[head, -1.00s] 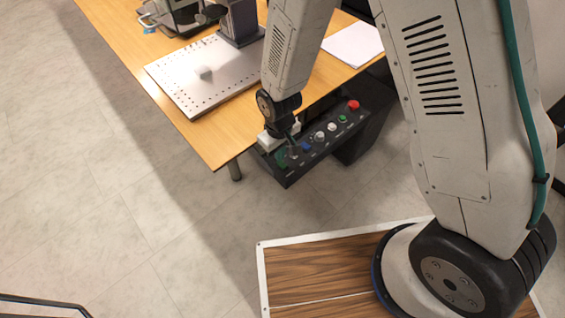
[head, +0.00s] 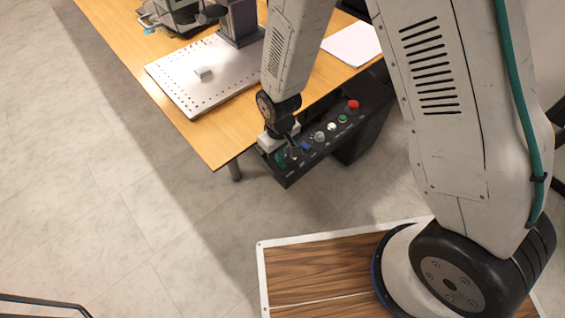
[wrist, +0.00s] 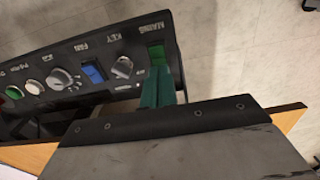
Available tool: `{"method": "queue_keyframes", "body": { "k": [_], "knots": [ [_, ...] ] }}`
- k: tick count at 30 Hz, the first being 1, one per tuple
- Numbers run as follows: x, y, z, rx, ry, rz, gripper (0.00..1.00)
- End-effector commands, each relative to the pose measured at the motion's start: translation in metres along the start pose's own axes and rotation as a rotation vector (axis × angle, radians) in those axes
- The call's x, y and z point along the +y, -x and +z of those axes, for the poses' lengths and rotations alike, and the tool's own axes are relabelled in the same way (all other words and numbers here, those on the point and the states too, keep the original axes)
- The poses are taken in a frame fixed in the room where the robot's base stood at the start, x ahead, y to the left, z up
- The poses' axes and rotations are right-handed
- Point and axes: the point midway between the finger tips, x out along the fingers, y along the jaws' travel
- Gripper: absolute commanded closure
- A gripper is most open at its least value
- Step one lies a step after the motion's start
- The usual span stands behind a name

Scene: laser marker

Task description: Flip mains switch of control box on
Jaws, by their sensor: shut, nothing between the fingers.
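The control box (head: 350,122) is a dark panel at the table's front edge. Its green mains switch (wrist: 156,52) sits at the end of the row in the wrist view, beside the MAINS label. My gripper (wrist: 158,72) has teal fingers, closed together with nothing between them. Their tips are right at the lower edge of the switch in the wrist view and cover part of it. I cannot tell whether they touch it. In the head view my gripper (head: 287,158) is over the near left end of the box, where the switch is hard to make out.
The key switch (wrist: 122,68), blue fan switch (wrist: 93,72) and a grey knob (wrist: 62,78) sit along the panel close to the fingers. A red button (head: 352,104) is at the far end. The wooden table (head: 215,145) carries a perforated plate (head: 180,85).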

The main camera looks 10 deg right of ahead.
Motion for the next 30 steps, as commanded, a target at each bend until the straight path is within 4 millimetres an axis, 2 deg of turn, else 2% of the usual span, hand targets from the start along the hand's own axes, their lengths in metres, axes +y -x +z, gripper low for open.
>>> {"method": "queue_keyframes", "body": {
  "k": [30],
  "knots": [
    [0.0, -0.013, 0.0, 0.0, 0.0, 0.0, 1.0]
  ]
}}
